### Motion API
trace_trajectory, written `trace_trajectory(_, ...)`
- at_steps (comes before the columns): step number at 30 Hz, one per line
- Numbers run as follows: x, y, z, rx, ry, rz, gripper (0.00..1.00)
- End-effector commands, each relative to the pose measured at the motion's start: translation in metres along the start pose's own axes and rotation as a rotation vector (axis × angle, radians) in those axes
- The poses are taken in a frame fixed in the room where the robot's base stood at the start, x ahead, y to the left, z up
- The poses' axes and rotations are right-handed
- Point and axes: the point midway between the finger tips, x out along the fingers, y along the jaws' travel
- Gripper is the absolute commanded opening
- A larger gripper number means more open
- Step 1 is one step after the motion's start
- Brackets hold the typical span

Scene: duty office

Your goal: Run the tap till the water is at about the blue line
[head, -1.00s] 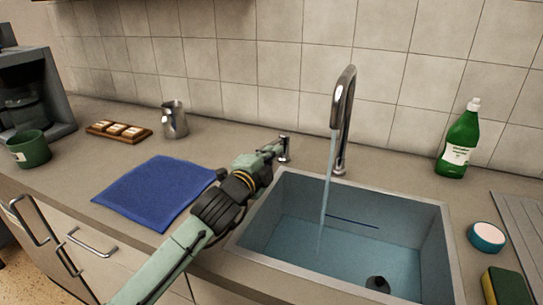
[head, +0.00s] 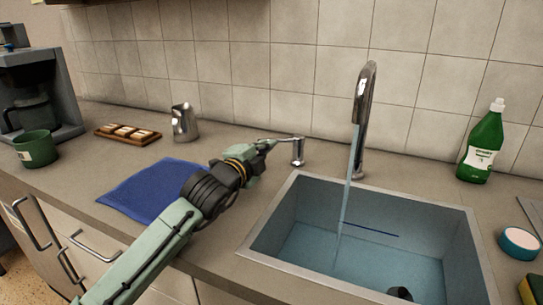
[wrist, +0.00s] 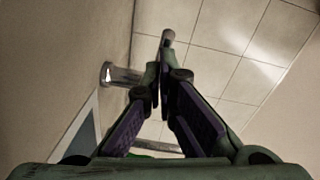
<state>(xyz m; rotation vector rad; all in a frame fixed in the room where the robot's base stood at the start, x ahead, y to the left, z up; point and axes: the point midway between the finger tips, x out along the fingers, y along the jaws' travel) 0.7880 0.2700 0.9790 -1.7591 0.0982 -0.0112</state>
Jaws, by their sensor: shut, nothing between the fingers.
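The tap (head: 366,110) stands behind the sink (head: 262,252), and a stream of water (head: 346,200) runs from its spout. Bluish water (head: 325,255) covers the sink floor. The blue line (head: 371,232) is on the sink's back wall, and the water surface looks a little below it. The tap's lever post (head: 298,152) stands left of the spout, its thin lever pointing left. My gripper (head: 271,144) is shut and empty at the lever's left end; I cannot tell whether they touch. In the wrist view the shut fingers (wrist: 155,85) are beside the metal post (wrist: 122,76).
A dark stopper-like object (head: 400,293) is in the sink. A green soap bottle (head: 482,148), a round teal tub (head: 519,243) and a sponge (head: 532,290) are at right. A blue cloth (head: 150,190), metal jug (head: 184,122), wooden tray (head: 128,133) and green mug (head: 36,149) are at left.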

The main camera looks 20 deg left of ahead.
Motion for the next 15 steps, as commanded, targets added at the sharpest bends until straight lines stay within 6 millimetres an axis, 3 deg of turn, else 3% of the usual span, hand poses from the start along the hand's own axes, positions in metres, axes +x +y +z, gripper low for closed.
trace_trajectory(15,0.016,-0.005,0.019,0.000,0.000,0.000,0.00)
